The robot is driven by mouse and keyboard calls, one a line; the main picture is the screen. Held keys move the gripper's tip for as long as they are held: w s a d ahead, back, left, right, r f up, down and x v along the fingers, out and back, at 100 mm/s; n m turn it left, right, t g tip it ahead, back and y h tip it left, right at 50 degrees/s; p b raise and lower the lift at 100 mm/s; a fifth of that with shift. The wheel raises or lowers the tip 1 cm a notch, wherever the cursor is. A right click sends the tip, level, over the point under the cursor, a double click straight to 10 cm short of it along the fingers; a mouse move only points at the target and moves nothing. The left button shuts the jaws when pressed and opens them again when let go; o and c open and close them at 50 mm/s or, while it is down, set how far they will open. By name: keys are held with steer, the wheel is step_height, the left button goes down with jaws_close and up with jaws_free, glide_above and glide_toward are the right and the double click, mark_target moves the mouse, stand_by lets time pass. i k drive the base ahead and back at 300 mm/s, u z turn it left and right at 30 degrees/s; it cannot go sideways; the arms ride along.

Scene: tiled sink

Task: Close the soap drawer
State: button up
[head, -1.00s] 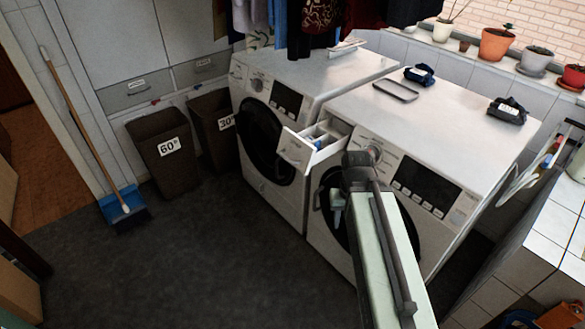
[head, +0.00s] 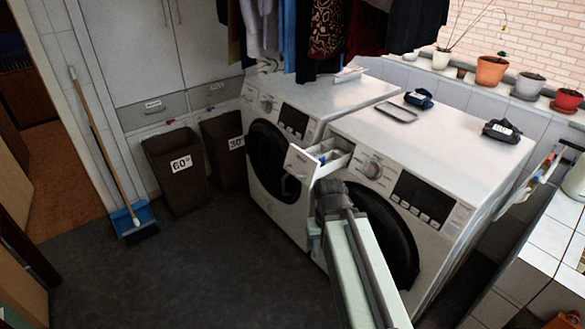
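The soap drawer (head: 303,165) is pulled out of the upper left front of the right-hand washing machine (head: 437,220). Its white front panel faces me, and blue and white compartments show behind it. My arm comes up from the bottom of the head view. Its end, with my gripper (head: 318,228), is in front of the machine, just below and right of the drawer front in the picture.
A second washing machine (head: 272,170) stands close on the left. Two dark laundry bins (head: 176,190) and a broom with a blue dustpan (head: 134,217) are farther left. Clothes hang above the machines. A tiled counter (head: 555,225) is at the right. The dark floor at left front is clear.

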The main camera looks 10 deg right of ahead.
mark_target(338, 152)
steer(key=u, duration=0.05)
steer(key=i, duration=0.55)
steer(key=u, duration=1.3)
steer(key=i, duration=0.4)
steer(key=u, duration=0.8)
